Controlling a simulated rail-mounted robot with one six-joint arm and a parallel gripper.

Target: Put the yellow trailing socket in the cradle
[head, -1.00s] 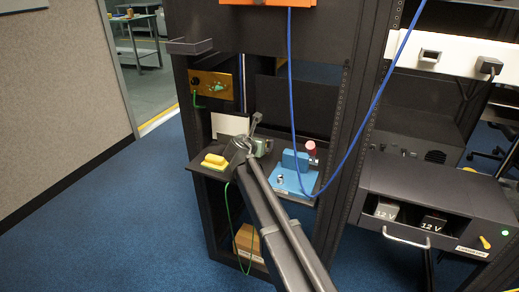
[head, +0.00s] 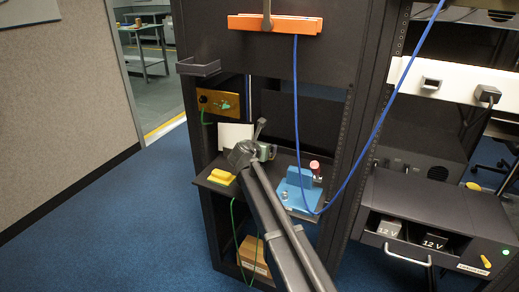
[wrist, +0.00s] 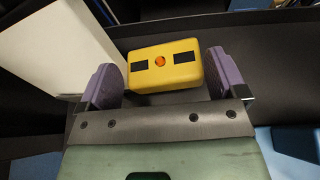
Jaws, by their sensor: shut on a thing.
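The yellow trailing socket (wrist: 147,73), a block with two black patches and an orange round centre, sits between the purple fingers of my gripper (wrist: 161,77) in the wrist view. My gripper is shut on it. In the head view my gripper (head: 264,151) is over the dark shelf; the arm hides its fingers and the held socket. Another yellow stepped piece (head: 221,177) lies on the shelf, left of my wrist. I cannot tell whether it is the cradle.
A blue block (head: 297,182) with a red-topped part (head: 315,167) is to the right. A blue cable (head: 296,100) hangs across the bay; a green cable (head: 234,215) hangs below the shelf.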

